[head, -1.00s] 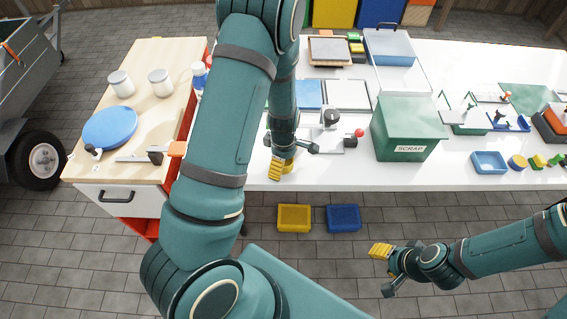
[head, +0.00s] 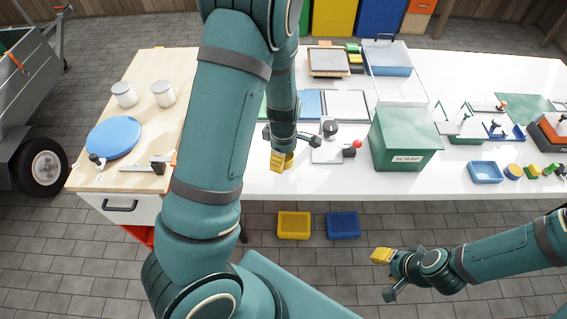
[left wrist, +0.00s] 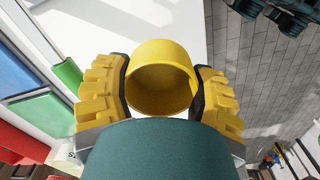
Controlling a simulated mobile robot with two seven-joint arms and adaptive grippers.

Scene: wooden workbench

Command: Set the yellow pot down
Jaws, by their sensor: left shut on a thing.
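The yellow pot (left wrist: 160,80) is a round, hollow cup. In the left wrist view it sits between the yellow finger pads of my left gripper (left wrist: 160,95), which is shut on it. In the head view the left gripper (head: 281,161) is over the front edge area of the white bench (head: 340,181), with only a sliver of the pot (head: 290,159) showing beside the fingers. I cannot tell whether the pot touches the bench top. My right gripper (head: 382,255) is low at the right, over the floor and away from the bench; its finger opening is unclear.
A green scrap box (head: 404,140) stands right of the left gripper. A grey device with a red knob (head: 327,150) is close by. A yellow bin (head: 294,225) and a blue bin (head: 343,225) sit on the floor in front. A blue tray (head: 486,172) is farther right.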

